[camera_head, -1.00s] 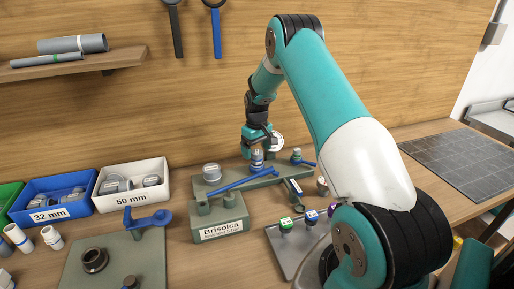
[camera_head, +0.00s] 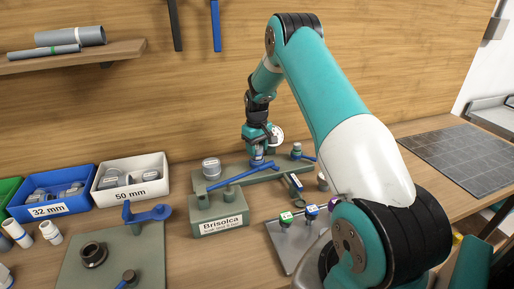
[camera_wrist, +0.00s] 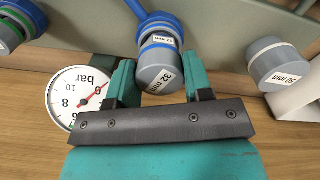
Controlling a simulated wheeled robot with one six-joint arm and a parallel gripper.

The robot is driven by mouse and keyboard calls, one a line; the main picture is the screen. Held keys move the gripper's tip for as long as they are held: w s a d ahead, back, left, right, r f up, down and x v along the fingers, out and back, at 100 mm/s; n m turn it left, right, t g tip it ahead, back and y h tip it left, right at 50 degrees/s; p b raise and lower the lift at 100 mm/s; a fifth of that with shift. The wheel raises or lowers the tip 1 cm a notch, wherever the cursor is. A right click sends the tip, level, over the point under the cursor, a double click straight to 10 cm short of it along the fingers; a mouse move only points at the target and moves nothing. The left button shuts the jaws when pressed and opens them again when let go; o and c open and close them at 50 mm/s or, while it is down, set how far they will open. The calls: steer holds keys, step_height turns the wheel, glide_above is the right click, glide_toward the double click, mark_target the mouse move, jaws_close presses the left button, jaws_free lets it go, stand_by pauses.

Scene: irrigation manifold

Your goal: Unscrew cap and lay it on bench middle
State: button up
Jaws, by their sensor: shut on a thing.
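My gripper (camera_head: 257,158) is down on the manifold (camera_head: 228,172) at the back of the bench. In the wrist view its two teal fingers (camera_wrist: 160,75) are on either side of a grey cap (camera_wrist: 163,76) labelled 32 mm. The gripper is shut on this cap. The cap sits at a blue collar (camera_wrist: 158,25); whether its thread is loose cannot be told. In the head view the gripper mostly hides the cap. A wider grey cap (camera_wrist: 274,66) labelled 50 mm stands apart from the fingers; it also shows left of the gripper (camera_head: 211,168).
A pressure gauge (camera_wrist: 78,98) is close beside one finger. Blue handles (camera_head: 240,176) lie along the manifold. A Brisolca block (camera_head: 220,211), a plate with small valves (camera_head: 290,240) and bins labelled 32 mm (camera_head: 50,210) and 50 mm (camera_head: 133,191) stand nearby. Bare bench (camera_head: 185,240) shows between fixtures.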

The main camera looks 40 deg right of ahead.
steer(key=shift+c, duration=1.1)
steer(key=n, duration=0.4)
steer(key=shift+n, duration=0.3)
steer(key=n, duration=0.4)
steer(key=shift+n, duration=0.3)
steer(key=n, duration=0.4)
steer(key=shift+n, duration=0.3)
